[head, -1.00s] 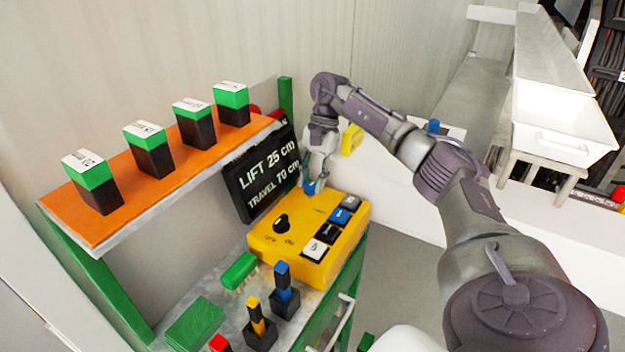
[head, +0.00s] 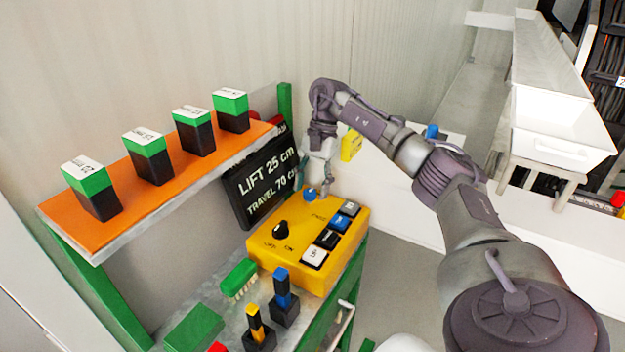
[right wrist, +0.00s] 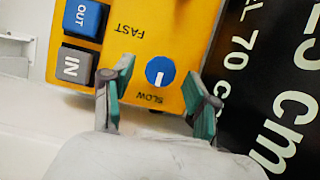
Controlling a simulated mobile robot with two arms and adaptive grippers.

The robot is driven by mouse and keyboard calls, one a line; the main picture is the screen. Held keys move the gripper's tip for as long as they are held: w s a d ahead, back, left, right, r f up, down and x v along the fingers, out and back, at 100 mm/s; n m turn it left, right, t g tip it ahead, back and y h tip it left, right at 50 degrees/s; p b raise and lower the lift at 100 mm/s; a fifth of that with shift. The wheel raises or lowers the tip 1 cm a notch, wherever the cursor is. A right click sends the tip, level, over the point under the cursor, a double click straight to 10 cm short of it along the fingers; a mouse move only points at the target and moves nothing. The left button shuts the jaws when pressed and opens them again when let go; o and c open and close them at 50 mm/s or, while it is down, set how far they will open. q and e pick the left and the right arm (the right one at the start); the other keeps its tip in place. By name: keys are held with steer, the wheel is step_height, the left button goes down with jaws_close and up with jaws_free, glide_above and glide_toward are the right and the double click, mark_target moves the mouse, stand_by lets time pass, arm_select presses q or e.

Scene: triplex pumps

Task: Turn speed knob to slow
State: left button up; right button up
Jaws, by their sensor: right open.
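The blue speed knob (head: 309,194) sits at the far corner of the yellow control box (head: 292,253). In the right wrist view the knob (right wrist: 160,72) is round with a white mark whose visible part lies on the side of the printed SLOW label (right wrist: 150,97). The FAST label (right wrist: 127,31) is on the other side. My right gripper (right wrist: 160,86) is open, its teal-padded fingers on either side of the knob in that view, with gaps between. In the head view this gripper (head: 314,178) is just above the knob. My left gripper is not in view.
A black OFF/ON knob (head: 281,230) and several push buttons (head: 327,238) share the box. A black sign (head: 262,182) stands close behind it. An orange shelf (head: 110,215) with green-topped blocks is at left. Blue and yellow levers (head: 283,297) stand in front.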

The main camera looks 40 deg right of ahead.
steer(key=v, duration=1.2)
steer(key=shift+w, duration=0.1)
stand_by(0.4)
